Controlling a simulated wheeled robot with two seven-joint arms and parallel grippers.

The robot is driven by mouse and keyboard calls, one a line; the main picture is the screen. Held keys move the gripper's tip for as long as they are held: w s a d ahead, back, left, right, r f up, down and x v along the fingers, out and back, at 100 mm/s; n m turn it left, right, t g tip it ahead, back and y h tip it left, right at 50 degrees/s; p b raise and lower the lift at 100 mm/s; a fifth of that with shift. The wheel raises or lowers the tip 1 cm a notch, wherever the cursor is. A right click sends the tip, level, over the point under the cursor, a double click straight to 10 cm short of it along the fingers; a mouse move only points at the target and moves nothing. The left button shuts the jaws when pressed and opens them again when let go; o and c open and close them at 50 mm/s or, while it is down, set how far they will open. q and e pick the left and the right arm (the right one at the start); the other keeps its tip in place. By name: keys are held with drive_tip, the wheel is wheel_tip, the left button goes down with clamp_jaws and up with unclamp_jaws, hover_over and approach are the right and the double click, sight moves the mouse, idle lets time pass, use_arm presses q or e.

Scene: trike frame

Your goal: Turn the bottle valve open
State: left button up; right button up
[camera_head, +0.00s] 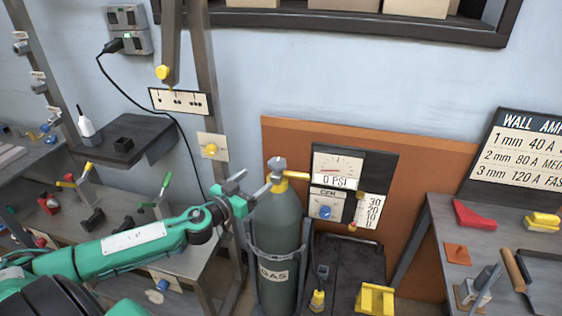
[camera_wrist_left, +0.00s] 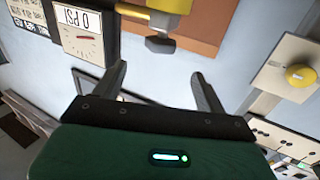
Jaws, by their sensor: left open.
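The green gas bottle (camera_head: 279,235) stands upright in a rack, with a grey valve knob (camera_head: 277,164) above its yellow neck. My left gripper (camera_head: 252,185) is open and empty just left of the bottle's neck, its fingers pointing toward the valve. In the left wrist view, which is upside down, the grey knob (camera_wrist_left: 160,45) lies beyond the open fingertips (camera_wrist_left: 158,74), roughly between them and apart from them. The gauge (camera_head: 337,168) right of the bottle reads 0 PSI; it also shows in the left wrist view (camera_wrist_left: 84,40). My right gripper is not in view.
A yellow pipe (camera_head: 298,176) runs from the neck to the regulator panel (camera_head: 375,175). A metal post (camera_head: 206,100) with a yellow-knobbed plate (camera_head: 212,147) stands behind my left arm. Workbenches with tools flank the bottle; a dark shelf (camera_head: 150,135) is at left.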

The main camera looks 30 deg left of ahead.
sight(283, 159)
use_arm(q)
drive_tip(key=w, duration=0.2)
drive_tip(key=w+p, duration=0.1)
drive_tip(key=w, duration=0.2)
drive_tip(key=w+p, duration=0.1)
drive_tip(key=w, duration=0.2)
drive_tip(key=shift+d+r, duration=0.1)
drive_tip(key=shift+d, duration=0.3)
drive_tip(key=w, duration=0.2)
drive_tip(key=w+p, duration=0.1)
drive_tip(key=shift+w+d, duration=0.2)
drive_tip(key=shift+w, duration=0.7)
drive_tip(key=shift+w+d, duration=0.1)
drive_tip(key=shift+w, duration=0.1)
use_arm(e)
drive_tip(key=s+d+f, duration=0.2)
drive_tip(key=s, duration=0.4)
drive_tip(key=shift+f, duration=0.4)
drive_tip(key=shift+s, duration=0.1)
use_arm(q)
drive_tip(key=c, duration=1)
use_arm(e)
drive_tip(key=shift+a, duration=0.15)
